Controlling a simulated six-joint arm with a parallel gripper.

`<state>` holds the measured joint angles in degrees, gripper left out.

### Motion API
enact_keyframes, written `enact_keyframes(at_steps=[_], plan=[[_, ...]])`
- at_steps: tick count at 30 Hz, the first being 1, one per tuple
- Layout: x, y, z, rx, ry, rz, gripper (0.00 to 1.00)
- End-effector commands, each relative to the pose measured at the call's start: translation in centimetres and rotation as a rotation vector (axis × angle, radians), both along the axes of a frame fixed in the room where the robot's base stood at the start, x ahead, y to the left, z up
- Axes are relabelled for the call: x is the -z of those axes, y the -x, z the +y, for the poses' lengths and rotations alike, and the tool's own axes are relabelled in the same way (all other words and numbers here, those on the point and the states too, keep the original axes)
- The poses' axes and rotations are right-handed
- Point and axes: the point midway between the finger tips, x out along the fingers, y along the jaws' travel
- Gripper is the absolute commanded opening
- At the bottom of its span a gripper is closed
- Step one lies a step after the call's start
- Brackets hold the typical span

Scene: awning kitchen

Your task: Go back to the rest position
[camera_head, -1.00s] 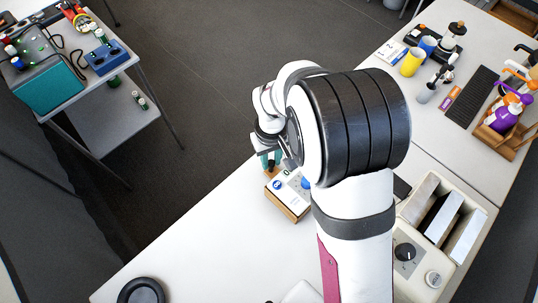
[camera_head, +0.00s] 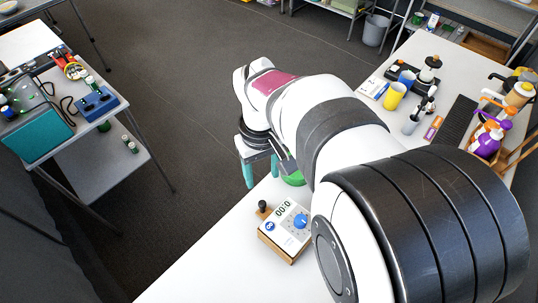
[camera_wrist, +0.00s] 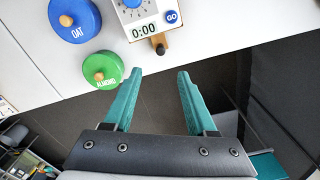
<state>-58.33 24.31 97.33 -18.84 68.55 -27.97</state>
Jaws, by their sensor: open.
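My gripper (camera_head: 261,170) is open, with its two teal fingers apart and nothing between them. It hangs past the table's edge, beyond the timer box (camera_head: 287,230), and does not touch it. In the wrist view my gripper (camera_wrist: 159,76) has dark floor between its fingers. The timer box (camera_wrist: 138,18) there reads 0:00 and has a blue dial and a GO button. A green lid marked ALMOND (camera_wrist: 108,66) lies near the left finger in that picture, apparently apart from it. A blue lid marked OAT (camera_wrist: 75,22) is beyond it.
A side table (camera_head: 75,110) with a teal box (camera_head: 38,138) and a blue block (camera_head: 97,103) stands at the left. Yellow cup (camera_head: 394,96), keyboard (camera_head: 453,122) and bottles (camera_head: 487,138) are on the right table. Floor between the tables is open. My arm hides much of the near table.

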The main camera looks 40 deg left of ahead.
Motion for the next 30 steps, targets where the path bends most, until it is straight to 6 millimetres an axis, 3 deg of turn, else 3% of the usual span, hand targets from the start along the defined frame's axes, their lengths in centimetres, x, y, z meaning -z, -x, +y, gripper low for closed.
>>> enact_keyframes(at_steps=[3, 6, 20, 23, 26, 27, 30], plan=[[-1.9, 0.0, 0.0, 0.000, -0.001, -0.002, 0.57], [-2.6, 0.0, 0.0, 0.001, 0.000, 0.000, 0.57], [-2.8, -0.2, -0.5, 0.017, 0.001, 0.001, 0.57], [-4.3, -1.9, -4.8, 0.185, -0.009, 0.013, 0.57], [-6.3, -2.7, -13.9, 0.545, -0.027, 0.042, 0.57], [-6.8, -2.1, -17.7, 0.711, -0.035, 0.056, 0.57], [-6.8, 1.5, -25.6, 1.130, -0.064, 0.092, 0.57]])
